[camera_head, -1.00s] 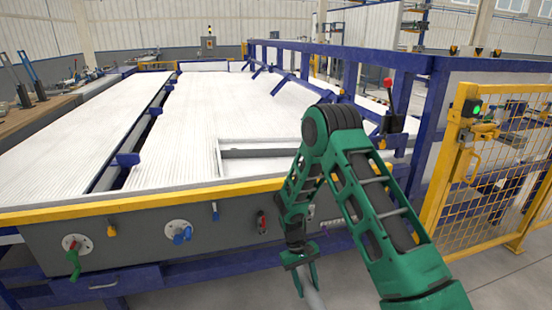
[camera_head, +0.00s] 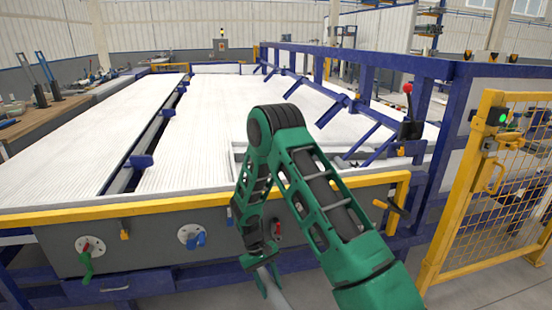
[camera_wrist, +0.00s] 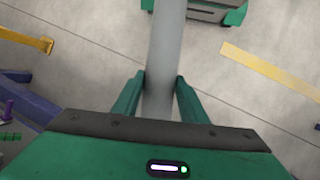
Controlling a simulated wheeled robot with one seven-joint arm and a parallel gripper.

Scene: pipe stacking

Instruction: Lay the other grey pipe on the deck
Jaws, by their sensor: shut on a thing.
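My gripper (camera_head: 265,282) hangs low in front of the machine's front panel in the head view. It is shut on a grey pipe (camera_head: 277,297), whose end runs out of the bottom of that view. In the wrist view the smooth grey pipe (camera_wrist: 166,45) passes between the two green fingers, which touch its sides. The deck (camera_head: 215,110) is the wide white ribbed surface behind the yellow front rail, above the gripper. A low pale frame (camera_head: 236,160) lies on its near right part, largely hidden by my arm.
The yellow front rail (camera_head: 130,207) edges the deck, with knobs and valves below it. A blue rail structure (camera_head: 370,60) with a red-knobbed lever (camera_head: 408,112) stands along the right. A yellow mesh gate (camera_head: 510,190) is farther right. The deck's middle is clear.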

